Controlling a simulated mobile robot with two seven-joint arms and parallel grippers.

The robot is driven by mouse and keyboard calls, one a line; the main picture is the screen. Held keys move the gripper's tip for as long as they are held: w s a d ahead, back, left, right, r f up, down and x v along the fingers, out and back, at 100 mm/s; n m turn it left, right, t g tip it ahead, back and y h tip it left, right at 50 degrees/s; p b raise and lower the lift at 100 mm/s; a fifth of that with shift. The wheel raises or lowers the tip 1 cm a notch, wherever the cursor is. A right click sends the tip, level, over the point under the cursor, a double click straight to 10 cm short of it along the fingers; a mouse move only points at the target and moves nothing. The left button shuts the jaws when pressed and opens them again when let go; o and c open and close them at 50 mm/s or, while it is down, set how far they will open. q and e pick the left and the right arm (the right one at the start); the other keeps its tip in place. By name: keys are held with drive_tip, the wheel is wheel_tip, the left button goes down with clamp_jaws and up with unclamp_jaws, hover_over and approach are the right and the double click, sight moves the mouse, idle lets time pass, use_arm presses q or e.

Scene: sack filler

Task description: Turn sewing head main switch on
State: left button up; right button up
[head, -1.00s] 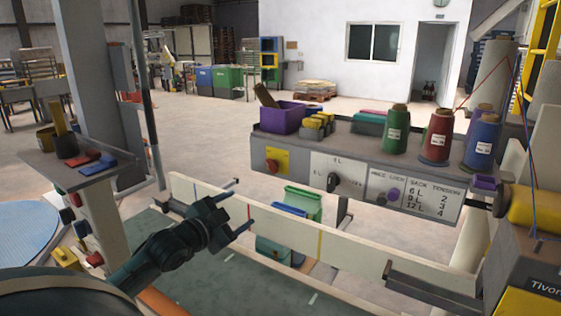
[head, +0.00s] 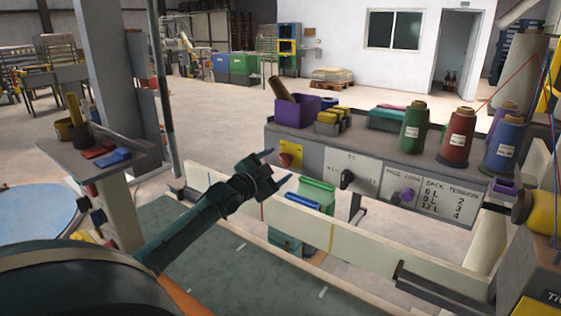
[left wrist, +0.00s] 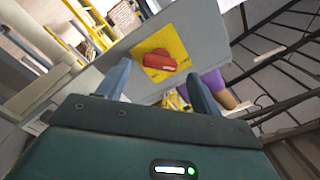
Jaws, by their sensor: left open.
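The likely main switch is a red rotary knob (head: 285,160) on a yellow plate (head: 292,149), at the left end of the grey control panel's front. In the left wrist view the red knob (left wrist: 158,61) sits on its yellow plate (left wrist: 176,45), beyond and between my fingertips. My left gripper (head: 278,166) is open and empty, with its fingers pointing at the plate. It looks a short way in front of the knob, apart from it. The small lettering on the plate is unreadable. My right gripper is not in view.
Right of the switch are a black selector knob (head: 346,178) and a purple knob (head: 408,195). Thread cones, including a green one (head: 414,127), and a purple bin (head: 297,111) stand on the panel's top. A long cream rail (head: 350,237) runs below the panel.

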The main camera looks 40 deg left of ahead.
sight(287, 159)
use_arm(q)
drive_tip(key=shift+w+a, duration=0.1)
drive_tip(key=shift+w, duration=1.05)
drive_tip(key=c, duration=1)
